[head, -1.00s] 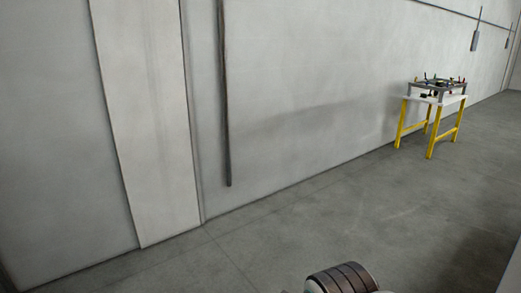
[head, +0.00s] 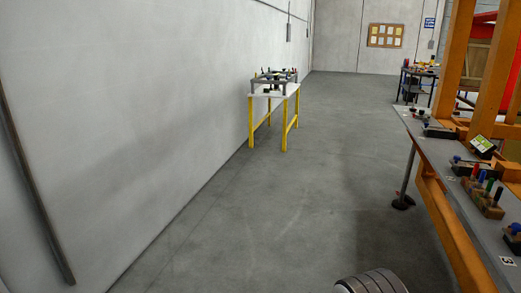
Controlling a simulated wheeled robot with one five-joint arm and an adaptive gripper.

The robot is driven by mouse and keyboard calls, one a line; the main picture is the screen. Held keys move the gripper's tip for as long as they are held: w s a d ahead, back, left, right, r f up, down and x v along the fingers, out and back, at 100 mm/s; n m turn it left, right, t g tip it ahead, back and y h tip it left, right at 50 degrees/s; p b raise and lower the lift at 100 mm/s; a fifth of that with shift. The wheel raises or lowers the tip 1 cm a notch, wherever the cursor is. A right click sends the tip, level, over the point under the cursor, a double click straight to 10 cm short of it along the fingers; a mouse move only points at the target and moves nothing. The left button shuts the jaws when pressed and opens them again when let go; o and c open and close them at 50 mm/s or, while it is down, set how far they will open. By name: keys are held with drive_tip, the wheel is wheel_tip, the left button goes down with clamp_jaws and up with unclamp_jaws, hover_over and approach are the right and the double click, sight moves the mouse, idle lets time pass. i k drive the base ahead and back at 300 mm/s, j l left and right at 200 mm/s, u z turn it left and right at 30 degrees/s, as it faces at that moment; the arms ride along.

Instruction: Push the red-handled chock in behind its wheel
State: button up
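I cannot pick out the red-handled chock or its wheel for sure in the head view. A yellow-legged table (head: 274,92) stands by the left wall with a grey frame and small items in several colours on top, too small to tell apart. On the grey bench (head: 462,185) at the right, a wooden block (head: 482,198) holds upright coloured handles, one of them red. Dark pieces with small knobs, one blue, lie near it. A ribbed part of my own arm shows at the bottom edge. My gripper is not in view.
Clear grey floor (head: 310,170) runs between the left wall and the bench on its orange frame. A dark post with a round foot (head: 402,201) stands by the bench. A dark shelf cart (head: 417,85) and a noticeboard (head: 385,35) are at the back.

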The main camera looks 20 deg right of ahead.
sight(409, 201)
drive_tip(key=i+l+z, duration=0.2)
drive_tip(key=i+z, duration=0.15)
drive_tip(key=i, duration=0.15)
drive_tip(key=i+z, duration=0.35)
drive_tip(key=i, duration=0.15)
drive_tip(key=i+z, duration=0.3)
drive_tip(key=i, duration=0.25)
drive_tip(key=i+z, duration=0.1)
drive_tip(key=i, duration=0.75)
drive_tip(key=i+j+z, duration=0.1)
drive_tip(key=i, duration=0.8)
drive_tip(key=i+z, duration=0.4)
drive_tip(key=i, duration=0.15)
drive_tip(key=i+j+z, duration=0.2)
drive_tip(key=i+z, duration=0.25)
drive_tip(key=i+j+u, duration=0.2)
drive_tip(key=i+j, duration=0.3)
drive_tip(key=i, duration=0.2)
drive_tip(key=i+j+u, duration=0.15)
drive_tip(key=i+j, duration=0.25)
drive_tip(key=i, duration=0.3)
drive_tip(key=i+j+u, duration=0.2)
drive_tip(key=i, duration=0.55)
drive_tip(key=i+j+u, duration=0.15)
drive_tip(key=i+j, duration=0.15)
drive_tip(key=i, duration=0.5)
drive_tip(key=i+u, duration=0.2)
drive_tip(key=i, duration=0.55)
